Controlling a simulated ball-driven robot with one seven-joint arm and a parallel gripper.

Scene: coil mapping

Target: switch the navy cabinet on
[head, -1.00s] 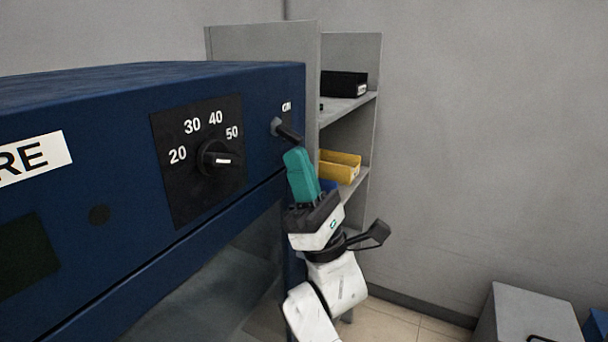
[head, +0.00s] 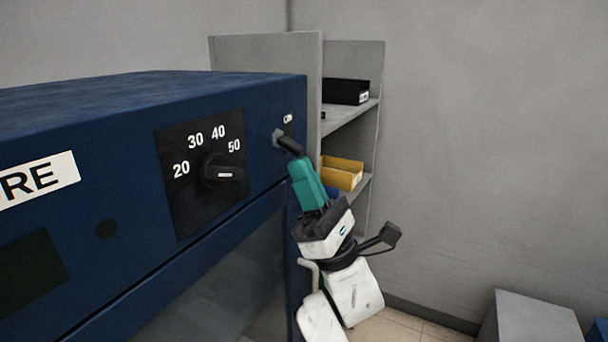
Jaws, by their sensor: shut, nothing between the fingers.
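The navy cabinet (head: 130,112) fills the left of the head view. At the right end of its front panel is a dark toggle switch (head: 289,145) on a grey base, with a small "ON" label above it. Its lever sticks out and slants down to the right. My gripper (head: 299,163) is shut and empty, its teal fingers pointing up and slightly left. The fingertips are right at the lever's lower end; I cannot tell whether they touch it.
A black dial (head: 222,172) marked 20 to 50 sits left of the switch. Behind is a grey shelf (head: 352,112) with a black bin (head: 345,91) and a yellow bin (head: 341,173). A grey box (head: 532,318) stands at the lower right. The space right of my arm is clear.

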